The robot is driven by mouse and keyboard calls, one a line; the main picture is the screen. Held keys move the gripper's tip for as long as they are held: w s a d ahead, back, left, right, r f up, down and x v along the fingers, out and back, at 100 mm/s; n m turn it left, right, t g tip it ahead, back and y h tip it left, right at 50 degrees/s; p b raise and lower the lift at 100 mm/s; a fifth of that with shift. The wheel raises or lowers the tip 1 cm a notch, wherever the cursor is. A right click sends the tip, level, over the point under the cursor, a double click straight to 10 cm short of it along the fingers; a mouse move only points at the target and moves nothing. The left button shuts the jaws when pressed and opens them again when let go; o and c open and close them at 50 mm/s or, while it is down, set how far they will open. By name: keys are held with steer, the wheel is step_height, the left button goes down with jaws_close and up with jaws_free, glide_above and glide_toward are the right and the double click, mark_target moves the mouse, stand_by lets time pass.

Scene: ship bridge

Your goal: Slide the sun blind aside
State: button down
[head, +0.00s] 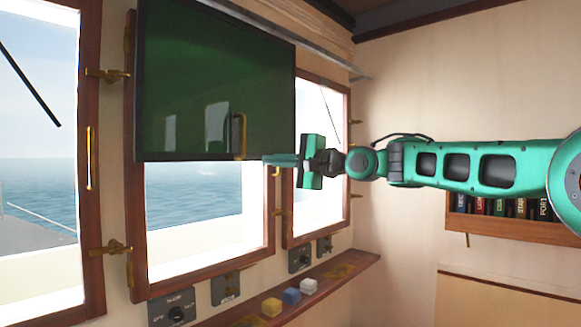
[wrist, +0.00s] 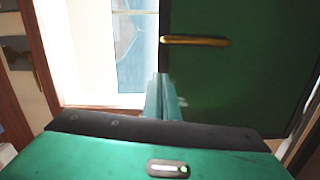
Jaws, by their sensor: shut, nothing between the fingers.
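The sun blind (head: 190,75) is a dark green panel with a black frame. It hangs in front of the upper part of the middle window, and it fills the upper right of the wrist view (wrist: 240,75). Its brass handle (head: 238,136) is upright near the panel's lower right corner; in the wrist view the handle (wrist: 196,41) lies across the picture. My gripper (head: 268,160) is shut and empty. Its fingertips are at the blind's lower right edge, below and right of the handle. I cannot tell whether they touch the frame.
A rail (head: 270,32) runs above the blind toward the right window (head: 322,150). A wooden ledge (head: 335,280) below holds yellow, blue and white blocks. Switch boxes sit on the wall under the windows. A book shelf (head: 500,230) is below my arm at right.

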steer(key=shift+s+a+r, duration=0.1)
steer(key=shift+s+a, duration=0.25)
steer(key=shift+a, duration=0.3)
steer(key=shift+s+a+r, duration=0.1)
steer(key=shift+s+a, duration=0.25)
steer(key=shift+a, duration=0.25)
steer(key=shift+s+a+r, duration=0.1)
steer(key=shift+s+a, duration=0.25)
steer(key=shift+a, duration=0.3)
